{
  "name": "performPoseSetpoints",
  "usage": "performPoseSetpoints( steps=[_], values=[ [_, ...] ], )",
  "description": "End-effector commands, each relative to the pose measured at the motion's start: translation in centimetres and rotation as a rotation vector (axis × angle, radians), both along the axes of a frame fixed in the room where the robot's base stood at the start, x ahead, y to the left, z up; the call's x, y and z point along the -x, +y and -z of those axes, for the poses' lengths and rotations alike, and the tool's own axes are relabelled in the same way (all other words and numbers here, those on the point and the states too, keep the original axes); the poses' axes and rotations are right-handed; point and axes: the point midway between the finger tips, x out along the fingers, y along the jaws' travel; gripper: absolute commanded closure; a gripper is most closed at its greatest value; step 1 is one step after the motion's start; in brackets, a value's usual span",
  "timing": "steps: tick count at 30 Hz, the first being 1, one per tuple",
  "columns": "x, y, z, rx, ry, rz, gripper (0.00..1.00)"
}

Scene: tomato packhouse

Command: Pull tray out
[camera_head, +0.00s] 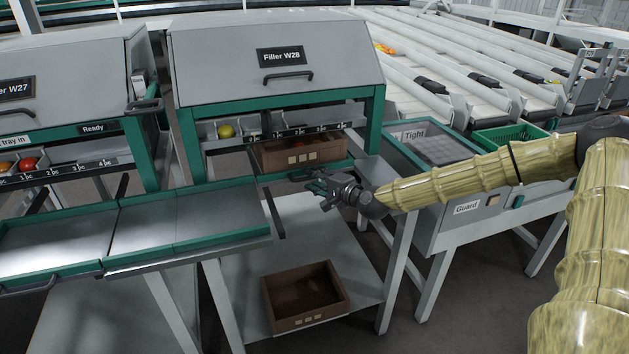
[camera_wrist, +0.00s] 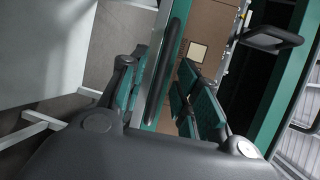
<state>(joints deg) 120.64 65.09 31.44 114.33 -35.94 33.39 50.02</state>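A brown tray (camera_head: 300,154) with pale square labels sits inside the Filler W28 opening, behind a green front rail (camera_head: 330,170). In the wrist view the brown tray (camera_wrist: 207,22) shows beyond that rail, with one pale label. My gripper (camera_head: 318,187) is at the front of the rail, just below the tray. In the wrist view my gripper (camera_wrist: 163,68) has its green-padded fingers apart, on either side of a dark bar handle (camera_wrist: 158,85) on the green rail. Whether either finger touches the handle is unclear. The tray's inside is mostly hidden.
A second brown tray (camera_head: 303,293) lies on the lower shelf. A green-edged roller or slide table (camera_head: 190,222) extends left. The guarded cabinet (camera_head: 470,208) and a green crate (camera_head: 510,138) stand right. A dark handle (camera_wrist: 270,38) is near the gripper's right.

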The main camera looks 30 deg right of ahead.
Motion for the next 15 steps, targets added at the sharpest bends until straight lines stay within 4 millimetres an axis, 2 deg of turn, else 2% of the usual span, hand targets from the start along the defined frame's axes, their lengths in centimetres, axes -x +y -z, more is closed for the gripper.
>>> performPoseSetpoints(
  steps=[12, 15],
  values=[
    [-0.52, 0.14, 0.11, -0.001, 0.0, 0.0, 0.68],
    [-0.51, 0.13, 0.1, -0.001, 0.0, 0.0, 0.84]
  ],
)
